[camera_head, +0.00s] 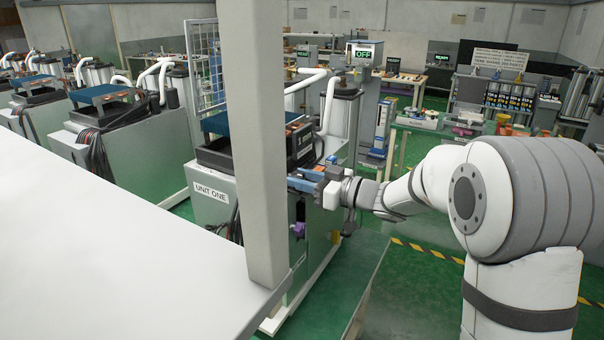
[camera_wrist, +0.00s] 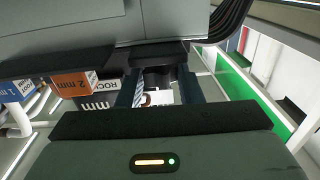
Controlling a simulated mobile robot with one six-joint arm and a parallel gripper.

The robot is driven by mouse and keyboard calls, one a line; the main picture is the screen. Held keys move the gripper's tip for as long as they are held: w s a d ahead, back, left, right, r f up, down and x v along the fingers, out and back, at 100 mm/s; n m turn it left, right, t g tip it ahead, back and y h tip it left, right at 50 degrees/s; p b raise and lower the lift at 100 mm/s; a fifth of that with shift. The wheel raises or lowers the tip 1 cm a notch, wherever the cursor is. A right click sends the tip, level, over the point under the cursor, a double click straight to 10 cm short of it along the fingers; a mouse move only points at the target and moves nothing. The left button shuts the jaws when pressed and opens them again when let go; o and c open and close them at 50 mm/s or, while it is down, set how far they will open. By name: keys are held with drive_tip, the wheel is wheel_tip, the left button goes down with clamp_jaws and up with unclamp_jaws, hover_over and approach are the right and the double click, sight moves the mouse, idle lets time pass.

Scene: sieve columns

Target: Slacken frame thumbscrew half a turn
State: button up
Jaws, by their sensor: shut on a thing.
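The machine labelled UNIT ONE (camera_head: 212,192) stands left of centre in the head view, partly hidden by a pale post. My gripper (camera_head: 308,180) reaches its right side, near the sieve frame. In the wrist view my gripper (camera_wrist: 160,84) has its two dark fingers on either side of a small dark knob (camera_wrist: 158,75) below the grey frame edge. This appears to be the frame thumbscrew, and the gripper is shut on it. The fingers and shadow hide much of the knob, so its turn angle cannot be told. In the head view the thumbscrew is hidden.
A pale post (camera_head: 262,140) and a white surface (camera_head: 110,250) fill the left foreground. A display (camera_head: 364,54) behind the machine reads OFF. An orange 2 mm label (camera_wrist: 74,85) is beside the fingers. Green floor with yellow-black tape (camera_head: 428,250) lies below my arm.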

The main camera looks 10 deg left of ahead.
drive_tip(key=shift+r, duration=0.1)
idle(0.4)
drive_tip(key=o, duration=1)
drive_tip(key=b+v, duration=0.1)
drive_tip(key=v, duration=0.6)
drive_tip(key=shift+d+b, duration=0.4)
